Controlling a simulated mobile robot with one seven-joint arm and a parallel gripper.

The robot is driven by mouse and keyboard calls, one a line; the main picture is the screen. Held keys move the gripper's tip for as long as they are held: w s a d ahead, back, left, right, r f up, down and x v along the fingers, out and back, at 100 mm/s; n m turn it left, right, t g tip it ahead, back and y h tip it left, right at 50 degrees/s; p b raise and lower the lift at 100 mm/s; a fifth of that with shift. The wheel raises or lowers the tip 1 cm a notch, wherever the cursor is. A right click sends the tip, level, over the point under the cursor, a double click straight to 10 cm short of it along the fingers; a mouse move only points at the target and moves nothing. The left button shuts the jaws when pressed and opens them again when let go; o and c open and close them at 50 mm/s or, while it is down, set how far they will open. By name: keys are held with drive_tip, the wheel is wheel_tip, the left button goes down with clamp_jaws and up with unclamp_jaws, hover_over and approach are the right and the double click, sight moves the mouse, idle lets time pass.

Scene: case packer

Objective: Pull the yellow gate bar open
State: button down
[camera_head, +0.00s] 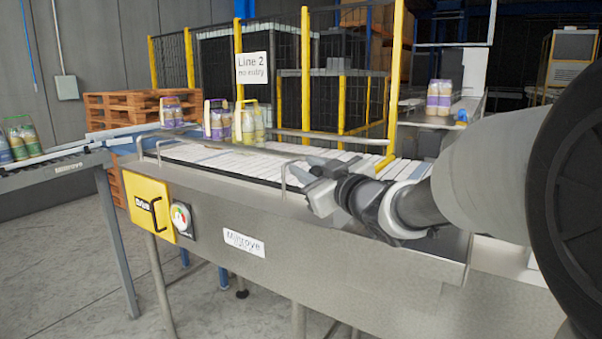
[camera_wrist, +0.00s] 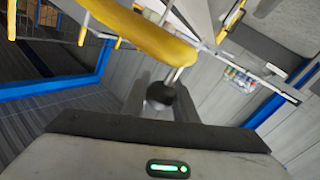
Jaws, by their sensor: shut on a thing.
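The yellow gate bar (camera_wrist: 145,38) crosses the upper part of the wrist view at a slant, close to the camera. A thin metal rod leads from near its right end down to a dark round knob (camera_wrist: 160,93). My gripper (camera_wrist: 160,103) is shut on this knob, with a grey finger on either side. In the head view my gripper (camera_head: 318,184) is above the near side of the conveyor (camera_head: 222,157), reaching in from the right. The knob is not visible there, and I cannot tell the gate bar from the yellow posts.
Bottle packs (camera_head: 216,122) stand on the conveyor's far left part. Yellow fence posts (camera_head: 397,80) with mesh and a "Line 2 no entry" sign (camera_head: 252,68) stand behind. The floor at front left is clear.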

drive_tip(key=s+a+f+b, duration=0.1)
drive_tip(key=s+a+b, duration=0.1)
drive_tip(key=s+a, duration=0.5)
drive_tip(key=s, duration=0.3)
drive_tip(key=shift+s+a+g+b, duration=0.15)
drive_tip(key=shift+a+g+b, duration=0.15)
drive_tip(key=shift+a+b, duration=0.1)
drive_tip(key=shift+f, duration=0.1)
drive_tip(key=c, duration=1.7)
unclamp_jaws()
drive_tip(key=o, duration=0.3)
drive_tip(key=shift+w, duration=0.25)
drive_tip(key=b+v, duration=0.1)
drive_tip(key=v, duration=1.6)
drive_tip(key=shift+s+d, duration=0.2)
drive_tip(key=shift+s, duration=0.05)
